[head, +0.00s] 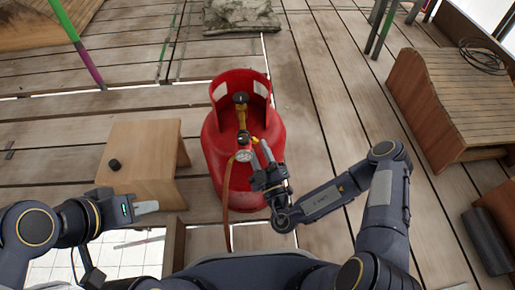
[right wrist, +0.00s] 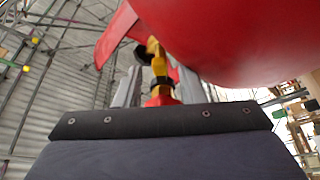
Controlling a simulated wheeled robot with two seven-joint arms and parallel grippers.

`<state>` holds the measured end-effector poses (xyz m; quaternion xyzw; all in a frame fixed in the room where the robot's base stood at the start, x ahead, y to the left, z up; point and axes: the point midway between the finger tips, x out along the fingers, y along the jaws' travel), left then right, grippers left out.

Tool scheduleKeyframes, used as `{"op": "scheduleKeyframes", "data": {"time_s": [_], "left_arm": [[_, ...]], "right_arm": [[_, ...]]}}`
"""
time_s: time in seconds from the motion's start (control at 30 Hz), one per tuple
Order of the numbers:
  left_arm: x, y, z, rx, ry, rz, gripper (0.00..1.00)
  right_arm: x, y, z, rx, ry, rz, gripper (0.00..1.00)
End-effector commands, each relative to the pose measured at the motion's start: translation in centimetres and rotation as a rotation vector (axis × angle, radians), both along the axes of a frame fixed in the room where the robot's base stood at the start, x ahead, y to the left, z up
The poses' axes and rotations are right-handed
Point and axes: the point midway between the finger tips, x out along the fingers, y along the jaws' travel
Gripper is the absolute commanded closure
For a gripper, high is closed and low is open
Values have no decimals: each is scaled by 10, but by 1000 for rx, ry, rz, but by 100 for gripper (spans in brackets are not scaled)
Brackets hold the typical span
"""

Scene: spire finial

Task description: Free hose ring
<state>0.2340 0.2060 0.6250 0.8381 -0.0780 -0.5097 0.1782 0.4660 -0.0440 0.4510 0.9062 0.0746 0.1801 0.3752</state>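A red gas cylinder (head: 215,165) stands upright in the middle of the head view, with a brass valve (head: 241,112) inside its collar. A round gauge (head: 244,156) sits below the valve, and an orange-brown hose (head: 228,205) hangs down the cylinder's front. My right gripper (head: 264,150) is just right of the gauge and valve fittings. In the right wrist view, its grey fingers stand apart, with a yellow fitting and red ring-like part (right wrist: 160,98) showing between them; contact is unclear. My left gripper (head: 146,207) is away to the left, pointing right; its finger gap is not visible.
A wooden stool (head: 140,150) with a small black knob-like object (head: 114,165) stands left of the cylinder. A wooden crate-like box (head: 430,110) is at the right. Plank flooring has an opening at the lower left. Scaffold poles stand behind.

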Motion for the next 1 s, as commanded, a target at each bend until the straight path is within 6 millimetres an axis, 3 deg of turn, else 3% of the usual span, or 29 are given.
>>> {"op": "scheduleKeyframes", "data": {"time_s": [0.17, 0.43, 0.73, 1.0], "left_arm": [[0, 0, -5, 0, 0, 0, 67], [0, 0, -5, 0, 0, 0, 67], [0, 0, -5, 0, 0, 0, 67], [0, 0, 1, 0, 0, 0, 67]], "right_arm": [[14, 4, 4, -1, -2, 0, 64], [16, 5, 5, 0, 0, 0, 64], [16, 5, 5, 0, 0, 0, 100], [16, 4, 7, -14, 0, -1, 100]]}}
